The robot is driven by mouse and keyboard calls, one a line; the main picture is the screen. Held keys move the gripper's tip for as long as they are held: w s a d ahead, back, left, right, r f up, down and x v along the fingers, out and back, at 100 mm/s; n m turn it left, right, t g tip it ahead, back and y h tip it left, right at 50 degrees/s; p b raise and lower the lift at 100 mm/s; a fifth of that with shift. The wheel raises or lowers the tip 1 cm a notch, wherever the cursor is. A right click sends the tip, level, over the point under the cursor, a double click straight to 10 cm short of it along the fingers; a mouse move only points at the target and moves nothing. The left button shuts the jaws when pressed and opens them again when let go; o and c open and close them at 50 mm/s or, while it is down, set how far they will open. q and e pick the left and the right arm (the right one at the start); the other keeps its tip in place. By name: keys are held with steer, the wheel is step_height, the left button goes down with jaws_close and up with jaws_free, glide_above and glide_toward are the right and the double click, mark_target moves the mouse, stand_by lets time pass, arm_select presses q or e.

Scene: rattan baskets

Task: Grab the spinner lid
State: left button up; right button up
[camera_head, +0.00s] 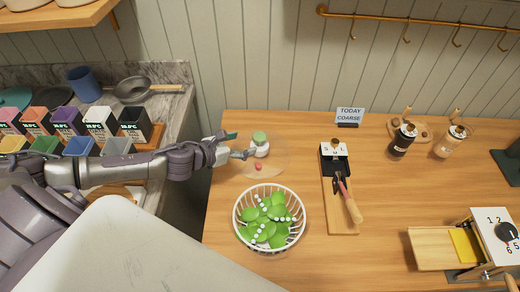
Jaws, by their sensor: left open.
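The spinner lid (275,165) is a clear, see-through disc lying on the wooden table, with a white knob topped in green and a small red spot. My left gripper (242,146) reaches in from the left at the lid's left side. Its fingers are open, with the tips close to the knob. I cannot tell whether they touch it. A white slotted spinner basket (238,226) stands just in front of the lid and holds green leaves with white dots. My right gripper is not in view.
A wooden board (341,218) with a red-handled tool lies right of the basket. A small sign (349,115) and pepper mills (403,139) stand farther back. Coloured boxes (102,122) crowd the left counter. A slicer-like device (495,236) is at right.

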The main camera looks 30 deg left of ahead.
mark_target(258, 137)
arm_select(q)
steer(key=x, duration=0.3)
steer(key=shift+r, duration=0.1)
steer(key=shift+w+d+f+p, duration=0.1)
steer(key=shift+w+f+p, duration=0.2)
steer(key=shift+w, duration=0.5)
steer(key=p+x, duration=0.1)
steer(key=x, duration=0.2)
steer(key=shift+w+p, duration=0.25)
steer(key=shift+p, duration=0.05)
steer(key=shift+w+d+f, duration=0.1)
steer(key=shift+w+f, duration=0.25)
steer(key=shift+w, duration=0.05)
steer(key=shift+s, duration=0.1)
steer(key=shift+c, duration=1)
jaws_close()
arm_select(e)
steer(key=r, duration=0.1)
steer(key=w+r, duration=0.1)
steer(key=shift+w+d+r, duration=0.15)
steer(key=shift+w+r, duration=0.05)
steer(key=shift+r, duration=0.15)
